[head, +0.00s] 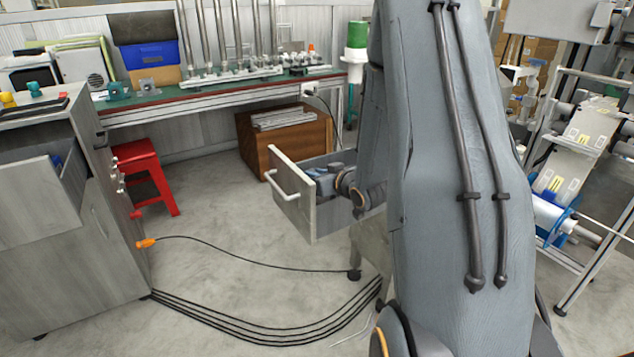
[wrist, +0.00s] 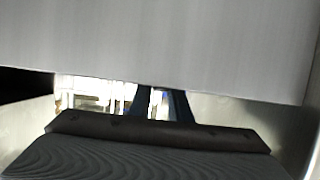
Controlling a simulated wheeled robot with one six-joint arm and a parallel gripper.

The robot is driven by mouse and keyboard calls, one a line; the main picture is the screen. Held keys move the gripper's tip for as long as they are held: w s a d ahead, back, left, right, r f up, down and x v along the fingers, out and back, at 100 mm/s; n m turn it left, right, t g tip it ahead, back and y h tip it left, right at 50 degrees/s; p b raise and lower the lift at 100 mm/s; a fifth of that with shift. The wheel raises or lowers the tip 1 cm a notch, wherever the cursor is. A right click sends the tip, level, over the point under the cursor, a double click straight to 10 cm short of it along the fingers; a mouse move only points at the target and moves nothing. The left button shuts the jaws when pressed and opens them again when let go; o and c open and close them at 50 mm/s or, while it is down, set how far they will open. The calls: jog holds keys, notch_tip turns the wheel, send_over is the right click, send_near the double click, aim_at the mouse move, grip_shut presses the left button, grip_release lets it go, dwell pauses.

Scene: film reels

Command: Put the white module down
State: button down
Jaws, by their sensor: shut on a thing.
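My gripper (head: 322,180) reaches down into an open grey drawer (head: 293,200) with a pale handle, in the middle of the head view. Most of the gripper's end is hidden there by the drawer front and my own arm. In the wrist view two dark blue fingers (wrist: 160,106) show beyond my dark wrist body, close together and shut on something. A small bright white patch between them fits the white module, but its outline is not clear. The module cannot be made out in the head view. Whether it touches the drawer floor is hidden.
A broad pale panel (wrist: 170,40) fills the top of the wrist view, close above the fingers. Drawer walls stand close on both sides. A grey cabinet (head: 60,230), red stool (head: 147,170) and brown wooden box (head: 285,140) stand apart. An orange-ended cable (head: 146,243) crosses the space.

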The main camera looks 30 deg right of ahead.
aim_at(339, 198)
jog(key=shift+s+f, duration=0.2)
jog(key=shift+f, duration=0.35)
jog(key=shift+s+f, duration=0.15)
jog(key=shift+f, duration=0.4)
jog(key=c, duration=1.6)
grip_release()
jog(key=shift+s+a+f, duration=0.1)
jog(key=shift+a, duration=0.05)
jog(key=shift+c, duration=0.2)
jog(key=v, duration=0.7)
jog(key=p+v, duration=0.1)
jog(key=v, duration=0.3)
jog(key=shift+s+d+r, duration=0.15)
jog(key=shift+d+r, duration=0.1)
jog(key=shift+r, duration=0.25)
